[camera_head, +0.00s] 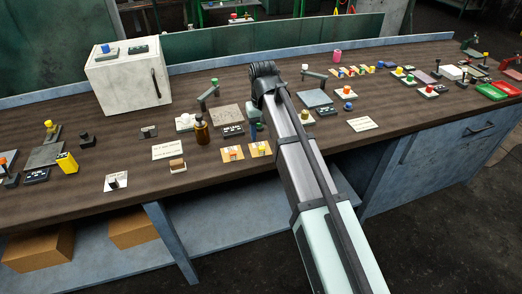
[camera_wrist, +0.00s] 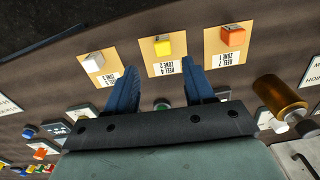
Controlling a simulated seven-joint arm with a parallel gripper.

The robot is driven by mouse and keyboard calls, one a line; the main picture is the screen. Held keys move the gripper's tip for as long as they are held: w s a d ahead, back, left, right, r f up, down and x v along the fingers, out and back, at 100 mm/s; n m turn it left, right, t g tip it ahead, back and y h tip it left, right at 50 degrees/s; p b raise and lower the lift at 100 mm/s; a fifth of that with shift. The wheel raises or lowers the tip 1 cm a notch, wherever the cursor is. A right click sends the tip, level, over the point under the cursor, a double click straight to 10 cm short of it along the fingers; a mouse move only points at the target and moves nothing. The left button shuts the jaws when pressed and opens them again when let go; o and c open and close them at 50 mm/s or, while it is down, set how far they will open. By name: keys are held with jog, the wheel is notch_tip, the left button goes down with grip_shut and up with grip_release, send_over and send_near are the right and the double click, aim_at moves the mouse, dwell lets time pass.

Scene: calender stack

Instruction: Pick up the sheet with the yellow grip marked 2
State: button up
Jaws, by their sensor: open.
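In the wrist view a tan sheet (camera_wrist: 149,48) with a yellow block grip (camera_wrist: 164,47) lies flat on the dark bench. Its white label is upside down and seems to read "REEL 4 ZONE 2". My gripper (camera_wrist: 160,71) is open and empty. Its two blue fingers stand apart just short of this sheet, with the label between their tips in the picture. In the head view the yellow grip (camera_head: 260,149) shows beside my arm, and my gripper (camera_head: 255,132) is above the bench just behind it, partly hidden by the arm.
A tan sheet with an orange grip (camera_wrist: 232,36) lies to the right in the wrist view, and one with a white grip (camera_wrist: 93,59) to the left. A brown bottle (camera_head: 202,132) stands close by. A pale cabinet (camera_head: 127,78) stands at the back left.

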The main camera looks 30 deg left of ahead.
aim_at(261, 143)
jog(key=shift+s+a+f, duration=0.1)
jog(key=shift+f, duration=1.2)
jog(key=shift+s+a+f, duration=0.1)
jog(key=shift+f, duration=1.15)
jog(key=shift+c, duration=0.3)
grip_shut()
